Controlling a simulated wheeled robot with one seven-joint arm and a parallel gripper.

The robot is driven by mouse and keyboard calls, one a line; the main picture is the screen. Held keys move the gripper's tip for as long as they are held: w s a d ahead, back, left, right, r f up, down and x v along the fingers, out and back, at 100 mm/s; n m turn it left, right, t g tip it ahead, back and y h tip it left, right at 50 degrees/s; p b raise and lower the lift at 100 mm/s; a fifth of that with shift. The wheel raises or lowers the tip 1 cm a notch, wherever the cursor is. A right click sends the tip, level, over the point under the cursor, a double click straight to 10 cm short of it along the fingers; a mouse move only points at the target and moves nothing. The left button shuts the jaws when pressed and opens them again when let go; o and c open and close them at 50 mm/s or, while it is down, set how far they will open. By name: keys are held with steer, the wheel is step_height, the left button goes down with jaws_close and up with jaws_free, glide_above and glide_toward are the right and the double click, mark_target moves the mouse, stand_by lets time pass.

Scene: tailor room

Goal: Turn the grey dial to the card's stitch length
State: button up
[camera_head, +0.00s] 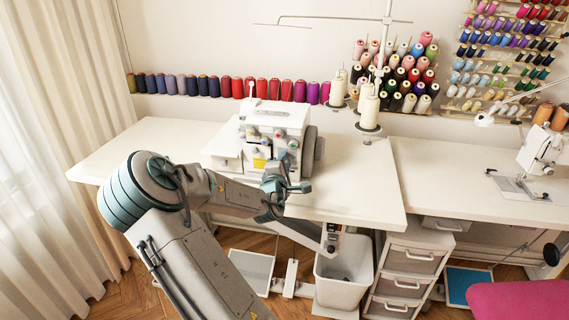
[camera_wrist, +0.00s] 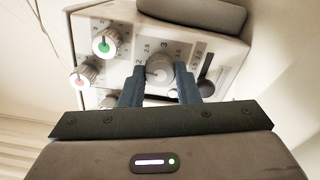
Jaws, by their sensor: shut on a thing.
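The grey dial (camera_wrist: 159,68) is on the front panel of the white sewing machine (camera_head: 275,118), with the numbers 2, 2.5 and 3 printed around it. My gripper (camera_wrist: 159,74) has one finger on each side of the dial and is shut on it. In the head view my gripper (camera_head: 287,186) is at the machine's lower right front, and I cannot make out the dial there. A small yellow card or label (camera_head: 259,160) shows on the machine's front. Its writing is too small to read.
A green-centred knob (camera_wrist: 104,43) and a red-centred knob (camera_wrist: 80,78) are left of the dial in the wrist view. The white table (camera_head: 350,190) is clear to the machine's right. A white bin (camera_head: 343,280) stands below.

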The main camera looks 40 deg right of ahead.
steer(key=o, duration=1)
steer(key=v, duration=1.4)
steer(key=shift+d+p, duration=0.1)
steer(key=shift+p, duration=0.25)
